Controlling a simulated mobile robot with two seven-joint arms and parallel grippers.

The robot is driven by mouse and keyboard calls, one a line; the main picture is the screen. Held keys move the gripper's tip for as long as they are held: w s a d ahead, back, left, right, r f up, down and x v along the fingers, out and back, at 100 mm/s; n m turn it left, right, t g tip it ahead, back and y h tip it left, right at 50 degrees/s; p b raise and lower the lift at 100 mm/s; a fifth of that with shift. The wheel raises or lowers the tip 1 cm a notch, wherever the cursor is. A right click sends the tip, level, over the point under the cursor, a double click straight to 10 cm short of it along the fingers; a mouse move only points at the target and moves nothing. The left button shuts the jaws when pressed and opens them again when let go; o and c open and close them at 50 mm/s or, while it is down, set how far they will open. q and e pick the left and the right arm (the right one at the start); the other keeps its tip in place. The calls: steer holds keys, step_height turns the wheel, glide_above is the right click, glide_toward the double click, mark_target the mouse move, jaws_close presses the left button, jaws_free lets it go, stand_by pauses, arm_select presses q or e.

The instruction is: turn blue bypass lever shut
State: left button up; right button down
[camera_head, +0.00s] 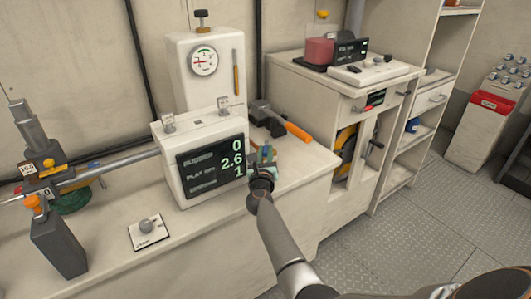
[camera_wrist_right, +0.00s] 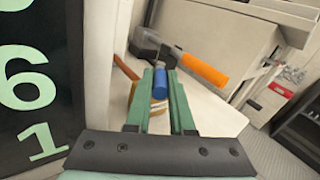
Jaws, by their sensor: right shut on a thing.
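The blue bypass lever (camera_wrist_right: 160,86) shows in the right wrist view as a short blue grip, with a tan or brass part just below it. The green fingers of my right gripper (camera_wrist_right: 161,80) stand on either side of it and are shut on it. In the head view my right gripper (camera_head: 264,158) is at the right side of the white display box (camera_head: 184,140), above the bench top. There the lever is mostly hidden by the fingers. Its exact angle is hard to tell. My left gripper is not in view.
A dark tool with an orange handle (camera_head: 297,131) lies just behind the gripper. The display box with lit digits stands close on the left. A pipe with a yellow-knobbed fitting (camera_head: 48,164) and a knob plate (camera_head: 149,233) are further left. A shelf cabinet (camera_head: 305,80) stands behind right.

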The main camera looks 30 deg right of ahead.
steer(key=shift+f, duration=0.1)
steer(key=c, duration=0.8)
jaws_free()
